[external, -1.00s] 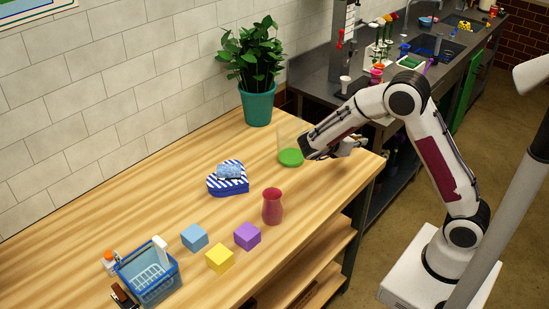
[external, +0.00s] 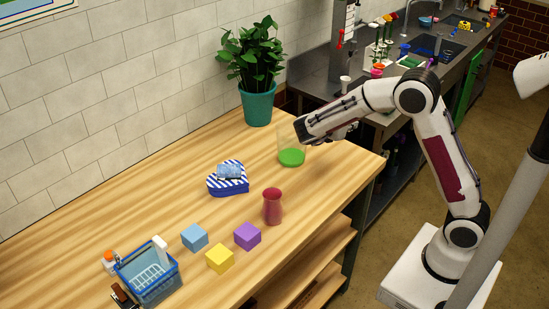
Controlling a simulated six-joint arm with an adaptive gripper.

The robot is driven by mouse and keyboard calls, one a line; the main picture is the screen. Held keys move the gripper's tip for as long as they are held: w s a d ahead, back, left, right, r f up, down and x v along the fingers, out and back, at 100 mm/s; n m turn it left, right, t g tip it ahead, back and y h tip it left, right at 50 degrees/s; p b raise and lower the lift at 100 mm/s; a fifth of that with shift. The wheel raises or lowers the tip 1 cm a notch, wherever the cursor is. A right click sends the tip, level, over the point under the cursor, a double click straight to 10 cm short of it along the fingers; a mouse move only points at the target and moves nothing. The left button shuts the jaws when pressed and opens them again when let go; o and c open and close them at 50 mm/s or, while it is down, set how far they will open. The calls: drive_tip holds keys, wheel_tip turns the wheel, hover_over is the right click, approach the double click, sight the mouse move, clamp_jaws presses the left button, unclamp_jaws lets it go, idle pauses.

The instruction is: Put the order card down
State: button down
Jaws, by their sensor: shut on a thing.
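My gripper (external: 320,136) is over the back right part of the wooden table, at the upper right of a clear glass with a green bottom (external: 291,156). The wrist hides most of the jaws. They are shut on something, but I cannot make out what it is. I cannot make out an order card anywhere in this view. I cannot tell whether the gripper touches the glass.
A potted plant (external: 257,100) stands behind the glass. A striped heart-shaped box (external: 228,185), a red vase (external: 272,206), blue (external: 194,237), yellow (external: 219,258) and purple (external: 247,236) blocks and a blue basket (external: 160,287) are on the table. The back left is clear.

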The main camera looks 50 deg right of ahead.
drive_tip(key=w+a+r+n+t+y, duration=0.3)
drive_tip(key=w+a+n+t+y, duration=0.55)
drive_tip(key=w+a, duration=1.4)
drive_tip(key=n+t+y, duration=0.4)
drive_tip(key=n+y, duration=0.6)
drive_tip(key=n, duration=0.4)
hover_over(188, 214)
wheel_tip(188, 214, down, 3)
drive_tip(key=shift+w+f, duration=0.1)
drive_tip(key=shift+f, duration=2.55)
drive_tip(key=shift+f, duration=3.1)
drive_tip(key=shift+f, duration=0.1)
drive_tip(key=shift+f, duration=1.8)
